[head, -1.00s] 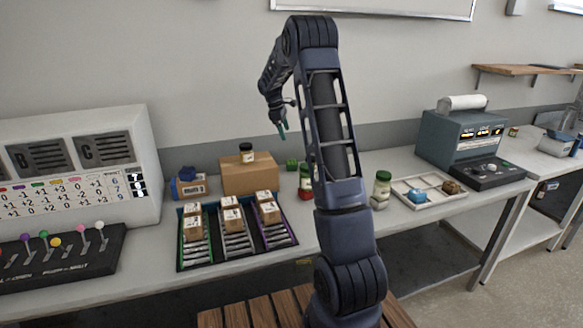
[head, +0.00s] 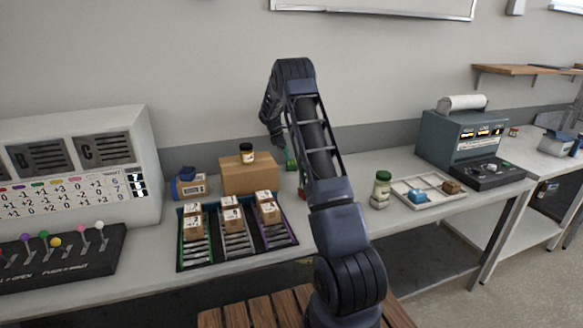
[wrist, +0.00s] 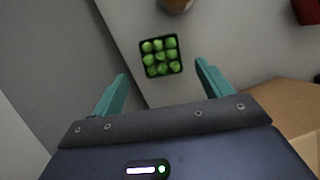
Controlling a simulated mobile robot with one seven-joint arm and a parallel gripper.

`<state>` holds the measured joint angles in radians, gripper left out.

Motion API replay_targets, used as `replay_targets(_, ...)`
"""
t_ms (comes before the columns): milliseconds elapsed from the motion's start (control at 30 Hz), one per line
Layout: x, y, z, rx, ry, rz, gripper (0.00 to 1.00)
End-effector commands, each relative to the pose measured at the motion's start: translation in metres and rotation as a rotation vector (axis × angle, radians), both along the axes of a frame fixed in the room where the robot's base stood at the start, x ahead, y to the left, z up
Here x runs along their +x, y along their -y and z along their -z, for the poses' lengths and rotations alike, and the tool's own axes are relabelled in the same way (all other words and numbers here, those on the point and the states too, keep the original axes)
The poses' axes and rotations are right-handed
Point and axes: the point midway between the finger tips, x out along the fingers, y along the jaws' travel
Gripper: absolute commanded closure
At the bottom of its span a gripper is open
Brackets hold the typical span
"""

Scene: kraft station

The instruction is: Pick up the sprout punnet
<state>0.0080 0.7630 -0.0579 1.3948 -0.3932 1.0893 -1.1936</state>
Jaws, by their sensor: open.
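The sprout punnet (wrist: 159,56) is a small dark square tray of round green sprouts. In the wrist view it lies on the pale worktop, ahead of and roughly between my two teal fingertips. My gripper (wrist: 161,72) is open and empty, with the punnet beyond its fingertips and clear of them. In the head view the punnet (head: 291,160) shows as a small green patch at the back of the bench, right of the cardboard box, partly hidden by my arm.
A sorting rack (head: 187,262) holds several small cartons. A green-lidded jar (head: 381,190) stands to the right.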

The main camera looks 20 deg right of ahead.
Motion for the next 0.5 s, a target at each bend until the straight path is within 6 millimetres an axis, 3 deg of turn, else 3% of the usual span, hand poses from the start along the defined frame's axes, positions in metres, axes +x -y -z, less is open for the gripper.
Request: replay_targets(500,-0.007,0.02,0.046,0.0,-0.003,0.001,0.22)
